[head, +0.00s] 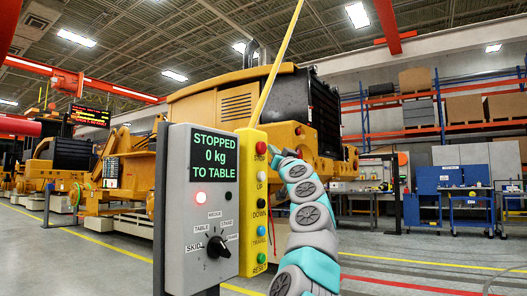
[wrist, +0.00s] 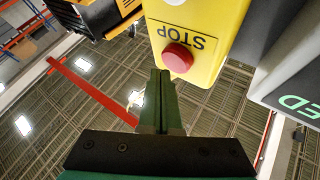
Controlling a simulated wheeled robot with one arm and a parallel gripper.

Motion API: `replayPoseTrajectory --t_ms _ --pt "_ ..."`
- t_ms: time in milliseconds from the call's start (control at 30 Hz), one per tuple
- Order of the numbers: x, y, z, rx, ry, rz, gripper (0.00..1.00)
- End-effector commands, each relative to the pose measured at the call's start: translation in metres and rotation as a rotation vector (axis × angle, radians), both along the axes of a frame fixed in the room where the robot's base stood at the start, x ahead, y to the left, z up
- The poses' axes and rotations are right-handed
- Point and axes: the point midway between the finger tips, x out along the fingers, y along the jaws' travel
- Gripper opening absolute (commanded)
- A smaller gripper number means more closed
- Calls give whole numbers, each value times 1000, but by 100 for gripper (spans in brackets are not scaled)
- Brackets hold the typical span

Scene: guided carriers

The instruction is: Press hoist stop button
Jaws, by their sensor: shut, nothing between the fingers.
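The yellow hoist pendant (head: 247,225) hangs upright on a yellow cable, with a column of labelled buttons. Its red STOP button (head: 261,147) is at the top, above white UP, black DOWN, blue TRAVEL and green RESET. In the wrist view the STOP button (wrist: 178,57) stands out from the yellow face, its label upside down. My gripper (wrist: 160,73) is shut and empty. Its green fingertips appear just beside the button; I cannot tell whether they touch it. In the head view my arm reaches up at the pendant's right, its tip close to the STOP button.
A grey control box (head: 200,215) stands left of the pendant. Yellow machinery (head: 230,105) stands behind. Open floor lies to the right.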

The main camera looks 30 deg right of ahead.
Motion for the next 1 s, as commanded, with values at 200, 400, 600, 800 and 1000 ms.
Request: replayPoseTrajectory --t_ms 200,400,600,800,1000 --pt "0 0 0 0 -1 0 0" --pt "-6 -3 0 -1 -2 -2 0" --pt "-21 -9 -2 1 -2 -2 0" --pt "-38 -16 -1 1 -3 -2 0" --pt "-47 -19 0 0 0 -1 0"
